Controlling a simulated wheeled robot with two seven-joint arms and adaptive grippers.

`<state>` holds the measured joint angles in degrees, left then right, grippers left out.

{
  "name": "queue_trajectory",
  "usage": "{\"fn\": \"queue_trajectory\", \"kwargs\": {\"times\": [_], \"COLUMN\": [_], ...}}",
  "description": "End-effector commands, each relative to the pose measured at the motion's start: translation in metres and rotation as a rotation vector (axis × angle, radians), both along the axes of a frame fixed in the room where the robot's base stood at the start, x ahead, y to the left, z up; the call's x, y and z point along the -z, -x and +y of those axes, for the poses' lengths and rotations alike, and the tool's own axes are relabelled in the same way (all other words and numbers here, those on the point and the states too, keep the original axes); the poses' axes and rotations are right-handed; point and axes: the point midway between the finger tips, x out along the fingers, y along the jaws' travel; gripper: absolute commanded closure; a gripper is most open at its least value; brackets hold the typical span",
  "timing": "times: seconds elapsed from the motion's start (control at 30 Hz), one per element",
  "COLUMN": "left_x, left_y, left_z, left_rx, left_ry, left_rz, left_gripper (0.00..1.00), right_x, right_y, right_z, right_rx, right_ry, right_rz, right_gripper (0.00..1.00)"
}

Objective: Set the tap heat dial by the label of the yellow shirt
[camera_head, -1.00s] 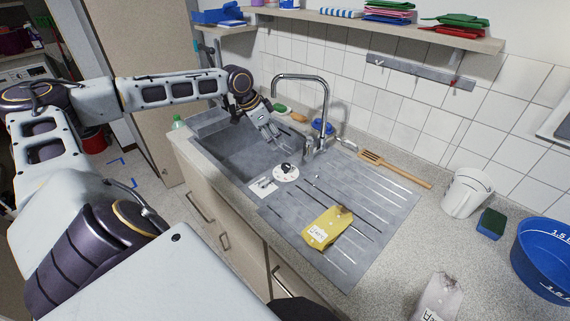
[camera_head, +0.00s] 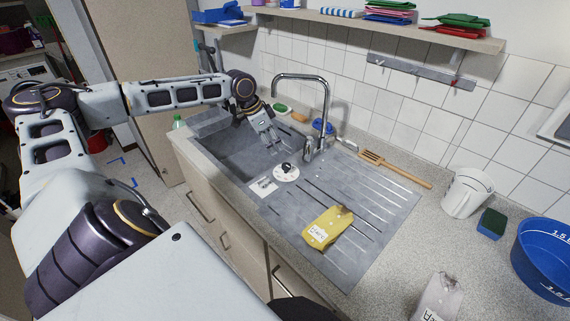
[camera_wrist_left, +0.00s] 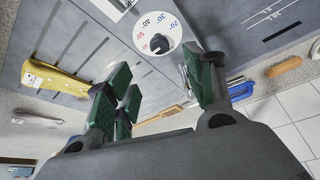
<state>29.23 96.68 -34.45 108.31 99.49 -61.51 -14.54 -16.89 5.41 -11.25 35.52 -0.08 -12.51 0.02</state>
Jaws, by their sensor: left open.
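The heat dial (camera_head: 286,172) is a white disc with a black knob, set in the grey sink unit beside the basin. In the left wrist view, the dial (camera_wrist_left: 158,38) shows a ring of numbers, with 20°, 30° and 40° legible. My left gripper (camera_head: 272,146) is open and empty, just behind the dial and apart from it. Its spread green-padded fingers (camera_wrist_left: 160,78) show below the dial in the wrist view. The yellow shirt (camera_head: 322,230) lies folded on the drainboard, with a white label (camera_head: 318,233) too small to read. My right gripper is out of view.
The tap (camera_head: 322,110) rises behind the dial, close to my left gripper. A wooden spatula (camera_head: 400,172), white bucket (camera_head: 466,194), sponge (camera_head: 491,222), blue basin (camera_head: 545,262) and grey cloth with a label (camera_head: 438,295) stand or lie to the right. A shelf (camera_head: 400,30) hangs above.

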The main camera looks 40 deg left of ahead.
Motion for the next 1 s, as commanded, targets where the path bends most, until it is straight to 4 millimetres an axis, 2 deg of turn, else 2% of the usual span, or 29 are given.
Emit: {"fn": "queue_trajectory", "kwargs": {"times": [1.0], "left_x": [0.093], "left_y": [-0.034], "left_z": [-0.019], "left_rx": [0.0], "left_ry": [0.003], "left_rz": [0.001], "left_gripper": [0.46], "right_x": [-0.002], "right_y": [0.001], "right_z": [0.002], "right_rx": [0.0], "right_ry": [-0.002], "right_rz": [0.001], "right_gripper": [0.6]}}
